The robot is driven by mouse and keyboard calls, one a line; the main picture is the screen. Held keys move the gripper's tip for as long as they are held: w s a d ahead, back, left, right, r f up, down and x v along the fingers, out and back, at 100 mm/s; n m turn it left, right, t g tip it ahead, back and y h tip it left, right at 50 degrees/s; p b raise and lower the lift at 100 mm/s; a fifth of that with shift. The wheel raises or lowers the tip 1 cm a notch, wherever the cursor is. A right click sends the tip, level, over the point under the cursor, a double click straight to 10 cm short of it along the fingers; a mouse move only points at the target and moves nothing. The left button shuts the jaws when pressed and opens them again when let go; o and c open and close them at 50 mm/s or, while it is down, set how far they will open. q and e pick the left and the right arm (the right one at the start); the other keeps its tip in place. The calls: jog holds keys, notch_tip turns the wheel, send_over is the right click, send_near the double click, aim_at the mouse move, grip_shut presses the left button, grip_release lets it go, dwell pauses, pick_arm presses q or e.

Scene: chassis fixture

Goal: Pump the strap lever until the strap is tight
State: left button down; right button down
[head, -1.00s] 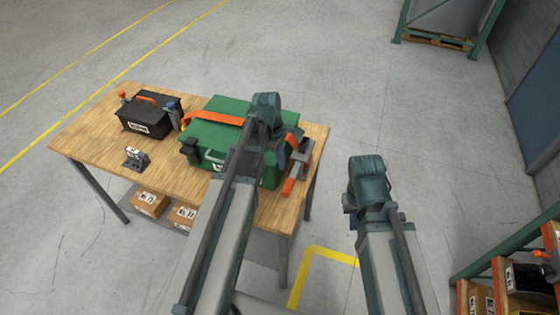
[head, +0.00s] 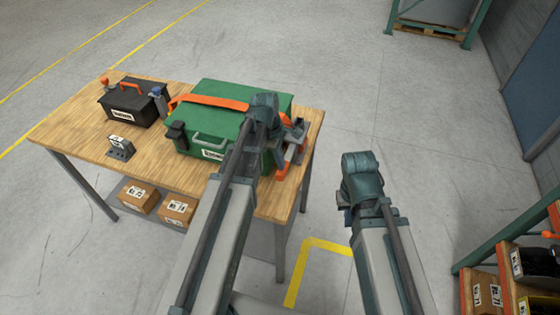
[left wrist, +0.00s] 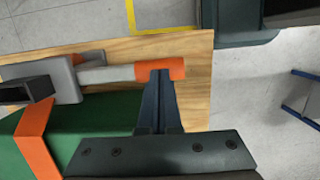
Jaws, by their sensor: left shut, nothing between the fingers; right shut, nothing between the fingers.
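The orange strap (head: 208,102) runs across the lid of the green case (head: 240,92), which stands on the wooden table. The grey strap ratchet (head: 299,140) is at the case's right side, and its lever ends in an orange grip (head: 282,172). The left wrist view shows the ratchet (left wrist: 62,78) and the grip (left wrist: 172,69) closely. My left gripper (left wrist: 160,75) is shut and empty, its tips at the orange grip; I cannot tell whether they touch. My right gripper (head: 344,198) is shut and empty, off the table, mostly hidden behind its wrist.
A black toolbox (head: 132,107) and a small grey block (head: 120,148) stand left on the table (head: 80,130). Cardboard boxes (head: 176,208) lie on the shelf below. A rack (head: 500,270) stands at the lower right.

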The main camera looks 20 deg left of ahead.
aim_at(280, 171)
pick_arm(q)
jog(key=shift+s+f+t+b, duration=0.4)
jog(key=shift+f+b, duration=0.4)
jog(key=shift+b, duration=0.05)
notch_tip(280, 171, down, 2)
jog(key=t+b, duration=0.1)
jog(key=b, duration=0.2)
jog(key=shift+s+f+t, duration=0.1)
jog(key=shift+f+t, duration=0.1)
jog(key=shift+t, duration=0.2)
notch_tip(280, 171, down, 3)
jog(key=b, duration=0.3)
jog(key=shift+f, duration=0.15)
jog(key=shift+f+b, duration=0.1)
jog(key=shift+b, duration=0.2)
